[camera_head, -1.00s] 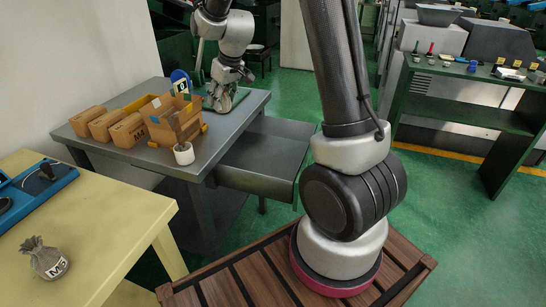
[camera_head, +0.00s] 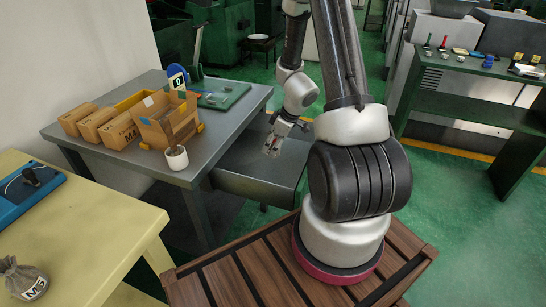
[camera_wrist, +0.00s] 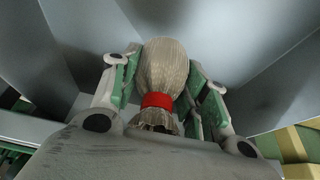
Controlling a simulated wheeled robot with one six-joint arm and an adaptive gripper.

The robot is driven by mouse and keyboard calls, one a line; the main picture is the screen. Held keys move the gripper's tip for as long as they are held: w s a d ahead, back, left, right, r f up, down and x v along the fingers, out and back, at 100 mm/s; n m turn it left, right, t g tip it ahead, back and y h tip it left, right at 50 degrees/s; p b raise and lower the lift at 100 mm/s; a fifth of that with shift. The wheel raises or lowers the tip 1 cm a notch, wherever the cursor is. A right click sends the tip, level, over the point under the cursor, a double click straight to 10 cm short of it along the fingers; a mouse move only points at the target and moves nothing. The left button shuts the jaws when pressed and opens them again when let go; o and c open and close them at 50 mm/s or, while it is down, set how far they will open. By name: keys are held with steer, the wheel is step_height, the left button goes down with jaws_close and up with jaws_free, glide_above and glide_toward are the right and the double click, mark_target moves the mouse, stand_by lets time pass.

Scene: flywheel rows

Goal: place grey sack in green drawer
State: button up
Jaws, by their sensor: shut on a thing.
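My gripper (camera_head: 271,148) is over the pulled-out drawer (camera_head: 250,186) of the grey table. The drawer looks dark grey, not clearly green. In the wrist view, my gripper (camera_wrist: 165,75) is shut on a grey-beige sack (camera_wrist: 166,65) with a red tie around its neck. The sack is between the two green-padded fingers, and grey drawer walls (camera_wrist: 262,40) surround it. In the head view the held sack is hard to make out. I cannot tell whether it touches the drawer floor.
Another tied sack (camera_head: 22,280) marked M5 stands on the yellow table (camera_head: 110,240). A dark green bench (camera_head: 470,105) stands at the right.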

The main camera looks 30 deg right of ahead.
steer(key=shift+f, duration=2.3)
steer(key=o, duration=1.3)
steer(key=shift+f, duration=0.1)
